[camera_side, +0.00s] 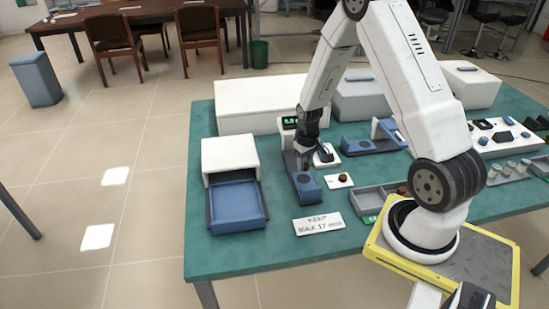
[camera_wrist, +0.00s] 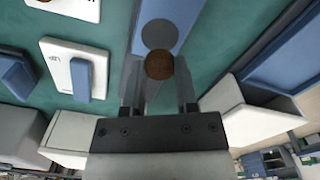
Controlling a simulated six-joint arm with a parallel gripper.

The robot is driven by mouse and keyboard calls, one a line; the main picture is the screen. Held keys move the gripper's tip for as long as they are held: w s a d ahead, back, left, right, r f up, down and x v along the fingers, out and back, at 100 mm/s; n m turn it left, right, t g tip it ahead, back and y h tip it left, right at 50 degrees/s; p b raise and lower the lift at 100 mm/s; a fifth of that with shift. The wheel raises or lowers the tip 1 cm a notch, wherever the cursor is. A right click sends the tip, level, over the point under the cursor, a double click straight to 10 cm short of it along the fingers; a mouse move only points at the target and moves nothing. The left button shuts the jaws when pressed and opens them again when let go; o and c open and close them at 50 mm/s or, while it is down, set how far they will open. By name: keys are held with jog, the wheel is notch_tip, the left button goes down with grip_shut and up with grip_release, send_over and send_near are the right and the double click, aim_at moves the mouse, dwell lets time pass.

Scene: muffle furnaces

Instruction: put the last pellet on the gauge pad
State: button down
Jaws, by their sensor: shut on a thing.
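My gripper (camera_side: 303,164) points down over the blue gauge bar (camera_side: 308,193) in the side view. In the wrist view my gripper (camera_wrist: 159,88) is shut on a round brown pellet (camera_wrist: 159,66) between its two fingertips. The dark round gauge pad (camera_wrist: 159,34) shows on the blue bar just beyond the pellet in the wrist view. The pellet's edge overlaps the pad's edge in the picture; I cannot tell its height above the bar. The held pellet cannot be made out in the side view.
A brown piece (camera_side: 342,178) sits on a white plate right of the gauge. A grey divided tray (camera_side: 375,200) stands farther right. A sign (camera_side: 318,224) stands in front. A white box with a blue open drawer (camera_side: 237,203) stands left. A white plate with a blue block (camera_wrist: 80,79) lies nearby.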

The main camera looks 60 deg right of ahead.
aim_at(305, 165)
jog(key=shift+f, duration=1.45)
jog(key=shift+f, duration=0.55)
grip_release()
jog(key=shift+r, duration=0.15)
jog(key=shift+r, duration=3.85)
jog(key=s+a+r+n+t, duration=0.1)
jog(key=a+r, duration=0.4)
jog(key=a, duration=0.5)
jog(key=s+a+r+n+t, duration=0.1)
jog(key=s+a+r+n, duration=0.1)
jog(key=s+a+r, duration=0.3)
jog(key=a, duration=0.4)
jog(key=shift+a+r+n+t, duration=0.15)
jog(key=shift+a+n+t, duration=0.15)
jog(key=shift+a+n, duration=0.1)
